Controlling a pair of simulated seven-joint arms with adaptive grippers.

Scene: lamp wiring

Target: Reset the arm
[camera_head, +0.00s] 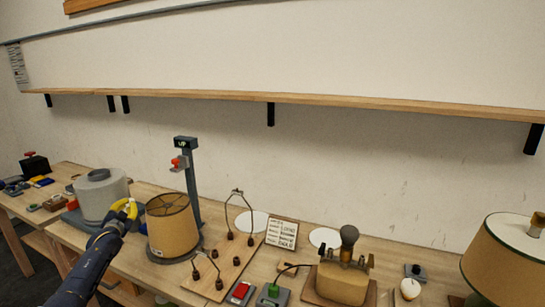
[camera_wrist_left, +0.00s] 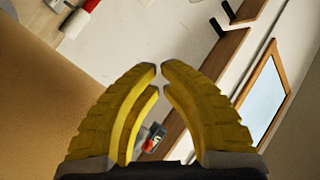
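My left gripper (camera_head: 127,208) has yellow fingers. It is raised above the workbench, between the grey cylinder and the tan lampshade (camera_head: 172,230) in the head view. In the left wrist view, its fingertips (camera_wrist_left: 159,69) curve together and almost meet, with nothing held between them. A large tan-brown surface (camera_wrist_left: 40,100) fills the left of that view; I cannot tell for certain what it is. My right gripper is in neither view.
The grey cylinder (camera_head: 100,197) and a post with an "UP" sign (camera_head: 191,180) flank the lampshade. A wooden board (camera_head: 213,282) with wire loops, red button (camera_head: 241,291), green button (camera_head: 272,294), wooden lamp base (camera_head: 342,282) and shaded lamp (camera_head: 510,260) stand rightward. A shelf (camera_head: 300,100) runs above.

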